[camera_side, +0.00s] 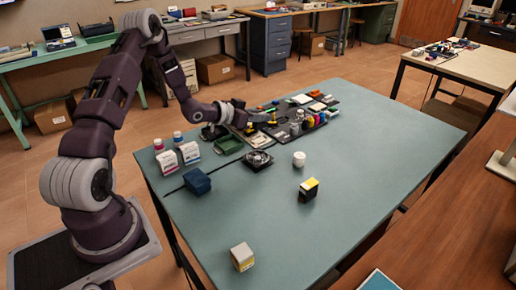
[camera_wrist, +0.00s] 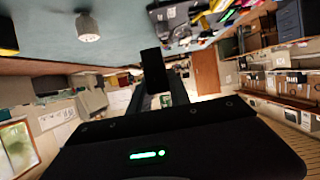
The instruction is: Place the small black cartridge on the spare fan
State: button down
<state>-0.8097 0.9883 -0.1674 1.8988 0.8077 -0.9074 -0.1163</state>
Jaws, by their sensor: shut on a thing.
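My gripper (camera_side: 262,117) is at the far left part of the table, beside the parts tray. In the wrist view my gripper (camera_wrist: 153,92) is shut on a small black block, which looks like the small black cartridge (camera_wrist: 153,63). In the side view I cannot make out the cartridge at the gripper. The spare fan (camera_side: 257,159), a black square frame with a round middle, lies flat on the table, nearer the side camera than my gripper. Nothing is seen lying on it. I cannot make the fan out in the wrist view.
A loaded parts tray (camera_side: 318,122) stands right of my gripper. The table's right side is clear.

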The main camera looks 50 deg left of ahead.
aim_at(258, 157)
jog(key=s+d+f, duration=0.1)
jog(key=f, duration=0.2)
jog(key=s+d+f, duration=0.1)
jog(key=f, duration=0.2)
jog(key=s+d+f, duration=0.1)
jog(key=f, duration=0.2)
jog(key=shift+s, duration=0.1)
jog(key=shift+f, duration=0.15)
jog(key=c, duration=1.2)
grip_release()
